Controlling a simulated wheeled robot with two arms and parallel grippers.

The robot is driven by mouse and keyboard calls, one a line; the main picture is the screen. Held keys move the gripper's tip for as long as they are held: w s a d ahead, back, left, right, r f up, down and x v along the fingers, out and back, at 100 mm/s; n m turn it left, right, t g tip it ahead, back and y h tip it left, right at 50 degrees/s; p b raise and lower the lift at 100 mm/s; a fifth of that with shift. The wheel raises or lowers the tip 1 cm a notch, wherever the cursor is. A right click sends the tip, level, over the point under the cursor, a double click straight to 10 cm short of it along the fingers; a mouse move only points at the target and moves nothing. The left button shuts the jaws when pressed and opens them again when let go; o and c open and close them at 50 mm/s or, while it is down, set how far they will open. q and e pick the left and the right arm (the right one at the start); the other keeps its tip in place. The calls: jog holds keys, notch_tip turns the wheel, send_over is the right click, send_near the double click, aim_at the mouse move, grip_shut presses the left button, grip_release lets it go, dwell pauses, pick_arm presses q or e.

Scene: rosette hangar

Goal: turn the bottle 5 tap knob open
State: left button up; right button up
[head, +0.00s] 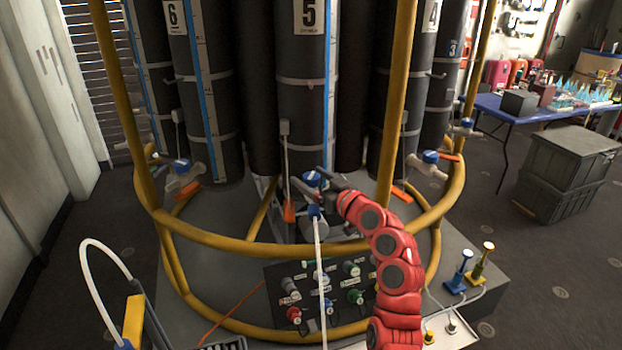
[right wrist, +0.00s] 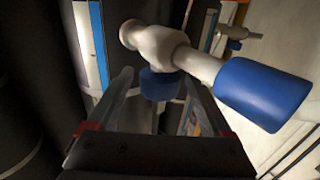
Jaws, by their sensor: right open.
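Bottle 5 (head: 306,85) is a tall dark cylinder marked 5, upright behind the yellow rail. Its tap has a small blue knob (head: 312,178) low in front of it. My right gripper (head: 308,180) reaches in from the right, its fingers open at the knob. In the right wrist view the blue knob (right wrist: 160,84) shows between the two fingers (right wrist: 169,82), under the grey tap body (right wrist: 165,45). I cannot tell whether the fingers touch it. A larger blue fitting (right wrist: 263,94) sits on the tap's outer end. My left gripper is not in view.
A yellow tubular rail (head: 210,238) rings the bottles, with uprights. A white hose (head: 319,265) hangs from the tap over a dark panel (head: 285,272) of colored knobs. Neighboring taps have blue knobs (head: 181,165), (head: 430,156). A blue table (head: 510,112) stands at right.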

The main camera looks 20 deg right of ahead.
jog(key=b+v, duration=0.2)
jog(key=v, duration=1.5)
jog(key=shift+s+b, duration=0.2)
jog(key=shift+b, duration=0.1)
